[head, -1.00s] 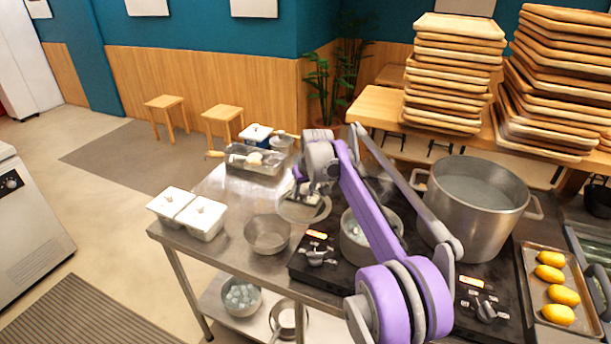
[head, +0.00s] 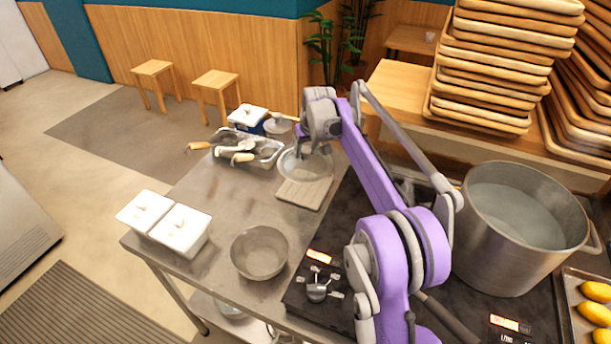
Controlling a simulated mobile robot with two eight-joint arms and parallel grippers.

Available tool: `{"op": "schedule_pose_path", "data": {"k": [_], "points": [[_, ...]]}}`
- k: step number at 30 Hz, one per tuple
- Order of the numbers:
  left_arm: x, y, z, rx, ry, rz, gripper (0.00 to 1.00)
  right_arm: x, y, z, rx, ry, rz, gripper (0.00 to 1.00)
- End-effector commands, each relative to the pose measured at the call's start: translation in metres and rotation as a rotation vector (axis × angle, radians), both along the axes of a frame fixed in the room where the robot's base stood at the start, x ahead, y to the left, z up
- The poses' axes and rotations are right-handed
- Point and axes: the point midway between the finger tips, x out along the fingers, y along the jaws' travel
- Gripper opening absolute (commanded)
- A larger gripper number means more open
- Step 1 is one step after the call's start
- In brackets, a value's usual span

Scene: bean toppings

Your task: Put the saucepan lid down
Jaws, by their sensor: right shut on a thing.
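The saucepan lid (head: 294,171) is a round, see-through disc with a pale rim. My right gripper (head: 306,153) is shut on the lid from above; its fingertips are partly hidden by my wrist. The lid overlaps the far part of a light slatted board (head: 302,194) on the steel table; I cannot tell whether it touches the board. The saucepan is mostly hidden behind my purple right arm; a dark handle (head: 447,318) shows by the arm's base. My left gripper is not in view.
An empty metal bowl (head: 259,252) stands in front on the table (head: 215,228). Two white lidded containers (head: 181,229) are at the left, and a tray of utensils (head: 244,147) is at the back. A large pot (head: 505,258) of liquid stands at right. Bare table lies between bowl and tray.

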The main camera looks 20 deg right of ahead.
Motion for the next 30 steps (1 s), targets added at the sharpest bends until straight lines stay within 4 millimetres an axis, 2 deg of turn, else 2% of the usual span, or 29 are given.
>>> {"op": "schedule_pose_path", "data": {"k": [3, 6, 13, 18, 30], "points": [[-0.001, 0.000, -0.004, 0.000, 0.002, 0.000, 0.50, 0.000, 0.000, -0.026, 0.000, 0.000, 0.000, 0.00], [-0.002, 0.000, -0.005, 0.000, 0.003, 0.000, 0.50, 0.000, 0.000, -0.041, 0.000, 0.000, 0.000, 0.00], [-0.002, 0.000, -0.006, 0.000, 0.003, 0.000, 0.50, 0.000, 0.000, -0.059, 0.000, 0.000, 0.000, 0.00], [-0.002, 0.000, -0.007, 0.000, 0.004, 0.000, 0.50, 0.000, 0.000, -0.083, 0.000, 0.000, 0.000, 0.00], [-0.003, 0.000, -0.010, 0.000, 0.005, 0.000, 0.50, 0.000, 0.000, -0.091, 0.000, 0.000, 0.000, 0.00]]}}
